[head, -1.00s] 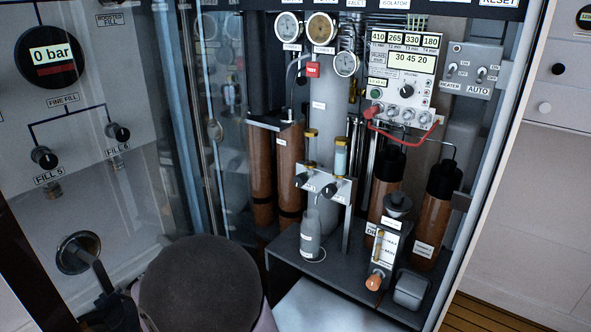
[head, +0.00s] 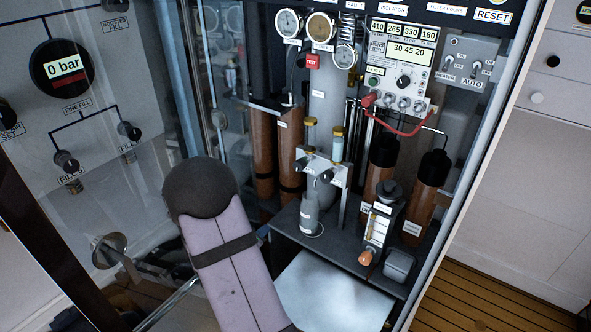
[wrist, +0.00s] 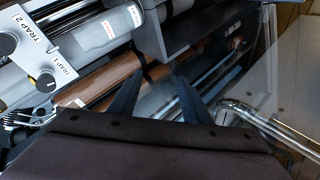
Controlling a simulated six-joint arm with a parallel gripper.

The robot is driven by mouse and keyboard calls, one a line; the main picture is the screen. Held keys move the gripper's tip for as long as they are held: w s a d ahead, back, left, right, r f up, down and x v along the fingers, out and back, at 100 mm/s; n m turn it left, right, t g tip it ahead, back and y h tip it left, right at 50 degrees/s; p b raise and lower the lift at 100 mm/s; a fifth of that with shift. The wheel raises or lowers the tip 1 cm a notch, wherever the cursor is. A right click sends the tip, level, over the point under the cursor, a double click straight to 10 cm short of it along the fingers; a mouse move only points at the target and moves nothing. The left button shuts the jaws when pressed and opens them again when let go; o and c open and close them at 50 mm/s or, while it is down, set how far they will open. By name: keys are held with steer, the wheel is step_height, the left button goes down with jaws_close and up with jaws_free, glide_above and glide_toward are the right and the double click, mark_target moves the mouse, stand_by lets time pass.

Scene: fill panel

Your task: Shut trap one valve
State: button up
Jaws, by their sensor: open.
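In the wrist view the trap one valve is a black round knob (wrist: 45,82) labelled TRAP 1 on a grey bracket, at the left edge. The TRAP 2 knob (wrist: 7,45) is beside it, cut by the frame. In the head view the two small dark knobs sit on the bracket; the left one (head: 302,164) appears to be trap one. My gripper (wrist: 160,82) is open and empty in the wrist view, its two dark fingers apart, to the right of the knob and not touching it. In the head view my arm hides the fingers.
Brown cylinders (head: 290,153) stand left of the bracket, and a small bottle (head: 309,212) stands below it. A glass door (head: 180,100) and the fill panel (head: 85,100) lie left. A dark unit with an orange knob (head: 377,232) stands right.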

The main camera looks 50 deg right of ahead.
steer(key=d+r+h, duration=0.4)
steer(key=d+r, duration=0.2)
steer(key=r, duration=0.2)
steer(key=m+g+h, duration=0.2)
steer(key=g+h, duration=0.1)
glide_toward(298, 167)
steer(key=d, duration=0.2)
steer(key=shift+w+d+f, duration=0.1)
steer(key=shift+w+d, duration=0.1)
steer(key=shift+d, duration=1.55)
steer(key=shift+w+d, duration=0.25)
steer(key=shift+d, duration=1.5)
steer(key=c, duration=1)
